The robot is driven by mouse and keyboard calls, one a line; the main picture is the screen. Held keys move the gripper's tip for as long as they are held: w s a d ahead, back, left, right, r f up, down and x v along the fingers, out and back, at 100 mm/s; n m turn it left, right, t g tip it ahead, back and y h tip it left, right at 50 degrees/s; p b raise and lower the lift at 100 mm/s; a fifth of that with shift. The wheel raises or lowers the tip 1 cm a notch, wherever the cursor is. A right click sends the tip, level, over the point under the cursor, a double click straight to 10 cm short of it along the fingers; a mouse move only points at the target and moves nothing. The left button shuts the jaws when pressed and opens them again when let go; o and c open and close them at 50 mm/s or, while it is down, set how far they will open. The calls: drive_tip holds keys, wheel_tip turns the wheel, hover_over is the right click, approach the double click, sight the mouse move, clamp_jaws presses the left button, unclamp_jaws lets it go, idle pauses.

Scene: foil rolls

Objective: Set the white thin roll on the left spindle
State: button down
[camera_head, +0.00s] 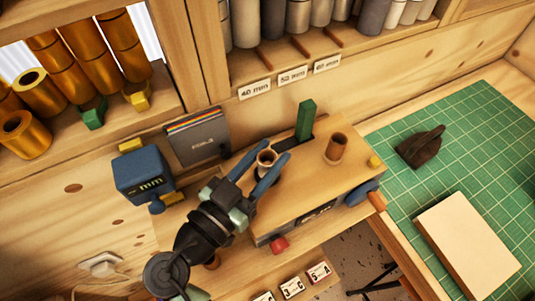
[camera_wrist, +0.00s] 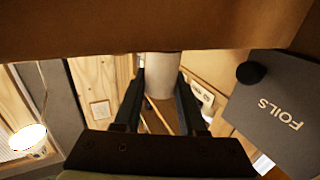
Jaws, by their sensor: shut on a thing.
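The white thin roll (camera_head: 267,157) stands upright between the fingers of my gripper (camera_head: 266,168), over the left part of the wooden machine top (camera_head: 300,190). Its pale rim and brownish inside show in the head view. In the wrist view the roll (camera_wrist: 162,75) is a pale grey cylinder between the dark fingers of the gripper (camera_wrist: 161,98), which is shut on it. The left spindle is hidden at or under the roll; I cannot tell whether the roll is around it or above it. The brown right spindle (camera_head: 337,148) stands apart to the right.
A green upright block (camera_head: 305,121) stands in a slot behind the roll. A blue device (camera_head: 143,175) and a dark foils folder (camera_head: 197,137) are at the left. A cutting mat (camera_head: 480,130) with a dark tool (camera_head: 420,147) and pale block (camera_head: 468,245) is at the right.

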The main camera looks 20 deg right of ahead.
drive_tip(key=shift+c, duration=2)
unclamp_jaws()
wheel_tip(320, 180, up, 10)
drive_tip(key=b, duration=0.1)
drive_tip(key=shift+b, duration=0.35)
